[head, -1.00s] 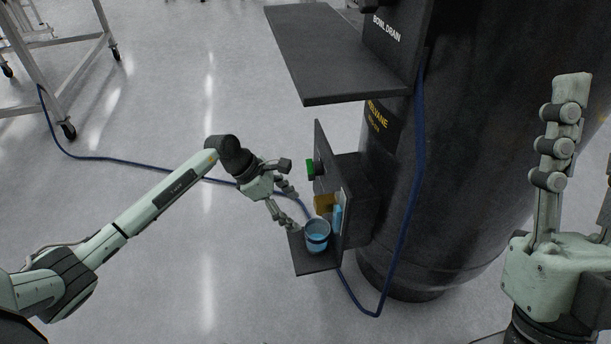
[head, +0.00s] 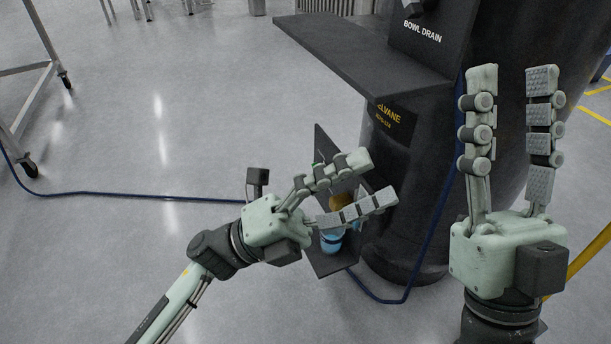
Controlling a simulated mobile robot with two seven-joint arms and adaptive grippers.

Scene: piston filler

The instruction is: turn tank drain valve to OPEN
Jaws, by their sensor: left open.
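No part labelled as the tank drain valve shows in the head view. A dark panel (head: 440,58) reads BOWL DRAIN at the top, and a dark knob-like part (head: 424,6) above that label is cut off by the frame edge. My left gripper (head: 382,180) is open and empty, its fingers pointing right. It is in front of the small dark side station below the dark shelf and hides much of it. My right gripper (head: 512,72) is open and empty, its fingers pointing up, to the right of the BOWL DRAIN panel in the picture.
A dark shelf (head: 350,45) juts out left of the panel. Below, a blue cup (head: 332,242) stands on the side station, partly hidden. A dark cylindrical body (head: 440,190) stands behind. A blue hose (head: 100,194) crosses the floor.

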